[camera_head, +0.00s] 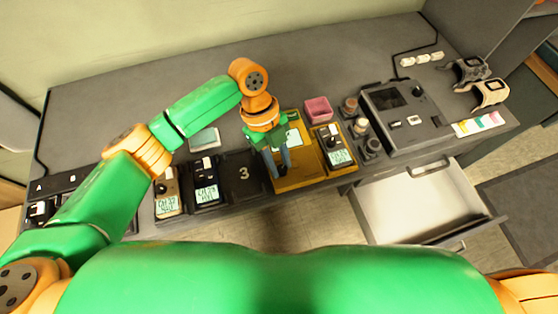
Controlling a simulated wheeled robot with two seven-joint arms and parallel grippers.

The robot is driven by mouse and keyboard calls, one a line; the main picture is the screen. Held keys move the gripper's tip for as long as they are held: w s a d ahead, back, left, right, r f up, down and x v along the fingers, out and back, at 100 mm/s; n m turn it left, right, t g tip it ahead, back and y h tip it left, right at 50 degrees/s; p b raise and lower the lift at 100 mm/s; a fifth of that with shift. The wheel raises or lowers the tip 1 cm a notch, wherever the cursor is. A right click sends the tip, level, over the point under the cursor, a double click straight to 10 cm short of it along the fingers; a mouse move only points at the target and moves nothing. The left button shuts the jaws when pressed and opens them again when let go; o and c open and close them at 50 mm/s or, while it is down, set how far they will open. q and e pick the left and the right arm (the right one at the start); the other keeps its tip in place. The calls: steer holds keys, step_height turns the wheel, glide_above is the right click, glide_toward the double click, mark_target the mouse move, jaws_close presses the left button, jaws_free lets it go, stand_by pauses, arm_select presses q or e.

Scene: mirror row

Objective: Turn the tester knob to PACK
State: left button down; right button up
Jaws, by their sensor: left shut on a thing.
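A yellow unit (304,168) with a pale display (293,137) lies on the bench near its front edge; I take it for the tester. My left gripper (278,165) reaches down over its left part. Its fingers are close together and shut on a small part there, which looks like the tester knob. The fingers and wrist hide most of the knob, so its pointer and any PACK marking cannot be read. My right gripper is not in view.
A handheld meter (333,147) stands on the yellow unit's right side. Other meters (207,180) and a dark slot marked 3 (243,174) lie left. A grey machine (403,117) and pink box (318,109) stand right and behind. An open drawer (490,218) juts out front right.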

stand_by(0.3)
arm_select(q)
steer(key=c, duration=0.6)
jaws_free()
steer(key=b+v, duration=0.1)
steer(key=v, duration=0.6)
steer(key=shift+r, duration=0.1)
